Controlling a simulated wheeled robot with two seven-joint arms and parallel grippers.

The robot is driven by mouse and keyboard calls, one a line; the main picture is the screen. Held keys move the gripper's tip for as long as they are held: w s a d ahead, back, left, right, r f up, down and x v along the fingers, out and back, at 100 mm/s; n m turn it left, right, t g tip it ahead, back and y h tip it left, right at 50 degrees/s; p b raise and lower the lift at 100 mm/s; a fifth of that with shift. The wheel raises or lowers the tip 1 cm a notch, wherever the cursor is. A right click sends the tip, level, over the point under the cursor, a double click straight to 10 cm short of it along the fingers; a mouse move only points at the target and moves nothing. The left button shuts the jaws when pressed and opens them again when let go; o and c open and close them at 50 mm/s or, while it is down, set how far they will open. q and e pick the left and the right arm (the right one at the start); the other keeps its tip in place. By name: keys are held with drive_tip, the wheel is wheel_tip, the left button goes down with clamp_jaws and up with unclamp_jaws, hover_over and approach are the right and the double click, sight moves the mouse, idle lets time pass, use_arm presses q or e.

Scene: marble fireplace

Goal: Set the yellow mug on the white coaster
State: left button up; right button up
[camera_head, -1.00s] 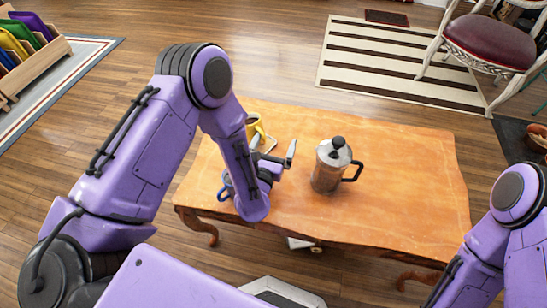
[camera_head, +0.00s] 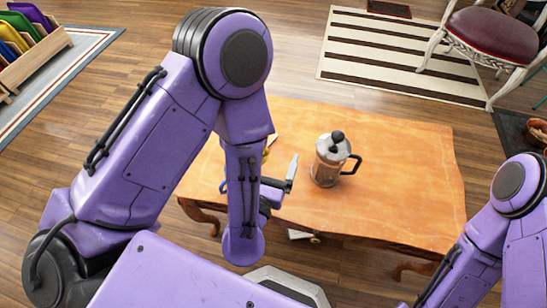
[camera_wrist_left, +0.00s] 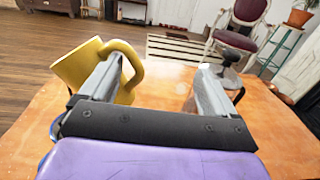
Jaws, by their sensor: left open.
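The yellow mug (camera_wrist_left: 82,68) is at the left in the left wrist view, its handle beside the left finger. Whether they touch is unclear. In the head view my left arm hides nearly all of the mug. My left gripper (camera_wrist_left: 158,70) is open, with nothing visible held between its fingers. In the head view one finger shows left of the coffee press. I cannot clearly make out the white coaster; my arm covers that part of the table. My right arm shows at the right edge of the head view, but its gripper is out of view.
A metal coffee press (camera_head: 329,162) with a black handle stands on the wooden table (camera_head: 400,190), right of my left gripper. A blue mug (camera_head: 223,187) is partly hidden behind my left arm. The table's right side is clear.

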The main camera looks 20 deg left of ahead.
use_arm(q)
clamp_jaws()
drive_tip(key=w+a+f+n+y+b, duration=0.1)
drive_tip(key=w+f+y, duration=0.1)
drive_tip(key=w, duration=0.4)
drive_tip(key=w+a+f+n+g+y+b, duration=0.1)
drive_tip(key=w+a+f+n+y+b, duration=0.1)
drive_tip(key=w, duration=0.4)
drive_tip(key=w+a+f+n+g+y+b, duration=0.1)
drive_tip(key=w+a+f+y+b, duration=0.1)
drive_tip(key=w+f, duration=0.3)
drive_tip(key=shift+w+a+f+n+y, duration=0.15)
drive_tip(key=shift+w+f+n+y, duration=0.05)
drive_tip(key=shift+w+y, duration=0.2)
drive_tip(key=shift+w+a+f+n+y, duration=0.1)
drive_tip(key=shift+w+f+n+y, duration=0.1)
drive_tip(key=shift+w+y, duration=0.15)
drive_tip(key=shift+w+a+f, duration=0.1)
drive_tip(key=shift+w+f, duration=0.15)
drive_tip(key=shift+w+f+b, duration=0.1)
drive_tip(key=shift+f+b, duration=0.3)
drive_tip(key=shift+f, duration=1.15)
drive_tip(key=shift+f+b, duration=0.55)
drive_tip(key=shift+b, duration=0.1)
